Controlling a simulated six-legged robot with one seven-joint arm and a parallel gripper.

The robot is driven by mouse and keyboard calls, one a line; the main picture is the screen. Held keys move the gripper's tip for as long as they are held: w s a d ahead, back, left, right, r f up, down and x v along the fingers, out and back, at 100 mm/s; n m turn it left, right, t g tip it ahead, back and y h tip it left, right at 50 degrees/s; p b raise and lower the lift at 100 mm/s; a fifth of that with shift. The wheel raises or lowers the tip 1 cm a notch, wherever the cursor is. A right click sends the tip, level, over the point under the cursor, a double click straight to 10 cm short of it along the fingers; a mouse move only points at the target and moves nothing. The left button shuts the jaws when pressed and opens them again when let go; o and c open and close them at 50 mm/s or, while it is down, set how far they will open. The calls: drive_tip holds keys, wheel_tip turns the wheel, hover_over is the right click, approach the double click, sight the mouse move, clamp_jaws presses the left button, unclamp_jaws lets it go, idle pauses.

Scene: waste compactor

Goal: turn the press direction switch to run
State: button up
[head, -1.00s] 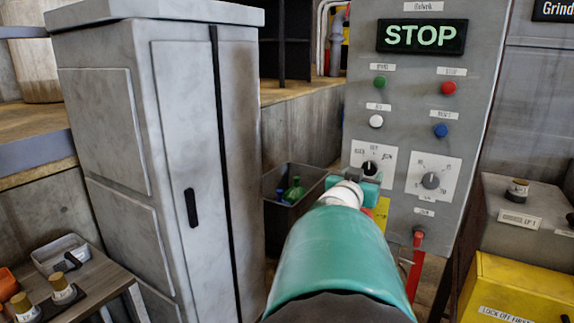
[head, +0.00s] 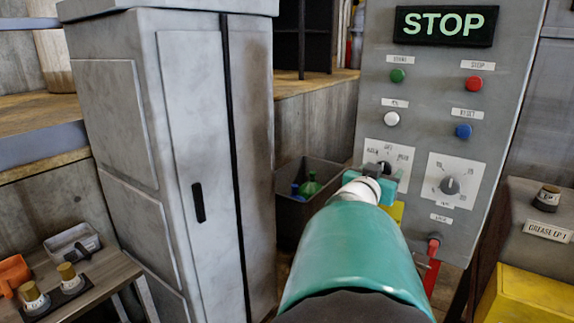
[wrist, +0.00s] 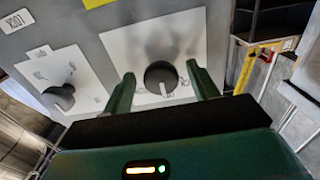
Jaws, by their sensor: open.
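The press direction switch (head: 384,168) is a black rotary knob on a white plate, low on the left of the grey control panel (head: 425,110). My gripper (head: 385,185) is right in front of it and hides its lower part in the head view. In the wrist view the knob (wrist: 161,77) sits between my two open green fingers (wrist: 163,85), with a gap on each side. The plate has small labels around the knob, too blurred there to read. In the head view the knob's white pointer mark is too small to read surely.
A second rotary knob (head: 450,185) is on its own plate to the right. Green, red, white and blue buttons are above, under a lit STOP sign (head: 445,25). A red lever (head: 432,262) hangs below. A grey cabinet (head: 180,130) and a bin (head: 290,205) stand left.

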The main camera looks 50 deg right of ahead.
drive_tip(key=shift+a+r, duration=0.1)
drive_tip(key=shift+a, duration=0.1)
drive_tip(key=shift+c, duration=0.2)
drive_tip(key=c, duration=0.9)
drive_tip(key=shift+c, duration=0.2)
drive_tip(key=m, duration=1)
